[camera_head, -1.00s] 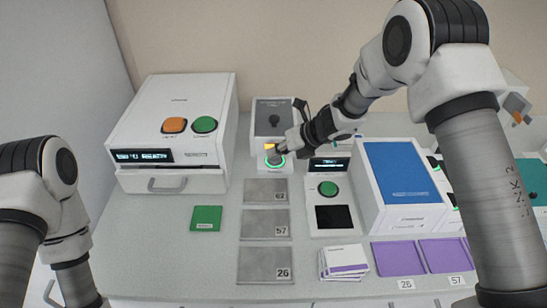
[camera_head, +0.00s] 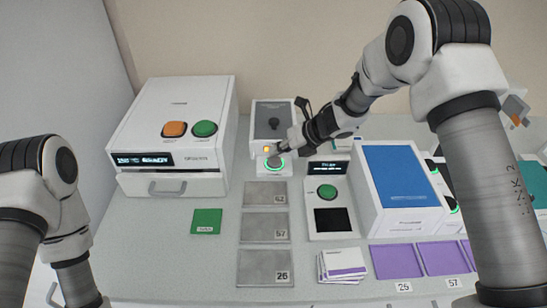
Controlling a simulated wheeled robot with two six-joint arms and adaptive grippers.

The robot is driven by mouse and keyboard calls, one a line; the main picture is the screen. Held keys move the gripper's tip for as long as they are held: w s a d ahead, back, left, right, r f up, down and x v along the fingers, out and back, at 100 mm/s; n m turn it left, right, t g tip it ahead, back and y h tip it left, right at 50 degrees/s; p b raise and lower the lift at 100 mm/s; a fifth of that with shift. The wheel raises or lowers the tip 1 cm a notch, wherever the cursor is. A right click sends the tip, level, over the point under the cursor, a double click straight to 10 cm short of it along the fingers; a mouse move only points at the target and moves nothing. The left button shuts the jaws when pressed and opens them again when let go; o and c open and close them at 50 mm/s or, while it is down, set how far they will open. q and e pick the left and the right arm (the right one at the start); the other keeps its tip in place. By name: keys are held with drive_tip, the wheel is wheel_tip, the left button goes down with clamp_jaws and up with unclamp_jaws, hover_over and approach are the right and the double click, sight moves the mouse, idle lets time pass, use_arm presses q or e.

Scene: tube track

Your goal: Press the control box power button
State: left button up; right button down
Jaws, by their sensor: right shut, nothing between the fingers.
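A small grey-topped white box (camera_head: 272,108) stands at the back, between the large white machine and the blue-topped unit. My right gripper (camera_head: 275,152) is shut and empty. It reaches in from the right, with its tips at the box's front, over or close to the ring. The tips partly hide the button, and I cannot tell whether they touch it. My left arm shows at the left edge, its gripper out of view.
The large white machine (camera_head: 143,112) has an orange and a green button. A small reader (camera_head: 330,192) with a green button and black pad stands right of the grey plates (camera_head: 265,228). A blue-topped unit (camera_head: 398,175) and purple mats (camera_head: 397,261) lie further right.

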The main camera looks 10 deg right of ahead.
sight(279, 160)
drive_tip(key=shift+d+r+p, duration=0.15)
drive_tip(key=shift+r+p, duration=0.95)
drive_tip(key=shift+r, duration=0.2)
drive_tip(key=shift+d+r+p, duration=0.1)
drive_tip(key=shift+r+p, duration=0.95)
drive_tip(key=shift+r, duration=0.25)
drive_tip(key=shift+a+r, duration=0.15)
drive_tip(key=shift+r, duration=0.25)
drive_tip(key=shift+f, duration=0.1)
